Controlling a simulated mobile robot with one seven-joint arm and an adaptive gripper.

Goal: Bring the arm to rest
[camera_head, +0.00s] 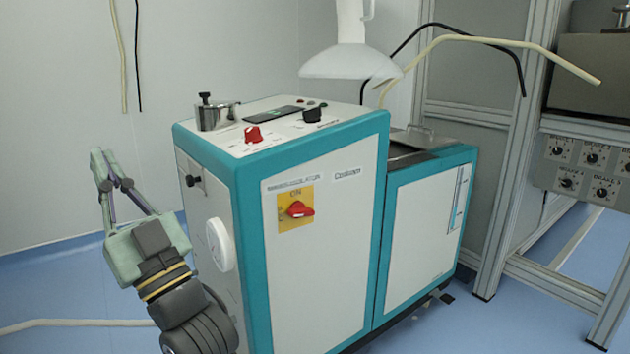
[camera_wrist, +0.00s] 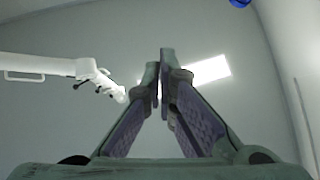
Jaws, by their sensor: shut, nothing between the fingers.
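My gripper (camera_head: 103,160) is raised at the left of the head view, pointing up, beside the left side of a white and teal machine. It is apart from the machine. In the wrist view my gripper (camera_wrist: 158,58) has its two fingertips together with nothing between them. Behind the fingers the wrist view shows a grey surface, a bright light panel (camera_wrist: 208,71) and a white arm-like fixture (camera_wrist: 50,67) at the left.
The machine (camera_head: 320,250) stands close to the right of my arm, with a red switch (camera_head: 298,209) on its front and a red knob (camera_head: 253,134) on top. A white hood (camera_head: 350,62) hangs above it. A metal frame (camera_head: 510,180) stands at right. Blue floor (camera_head: 60,290) is open at left.

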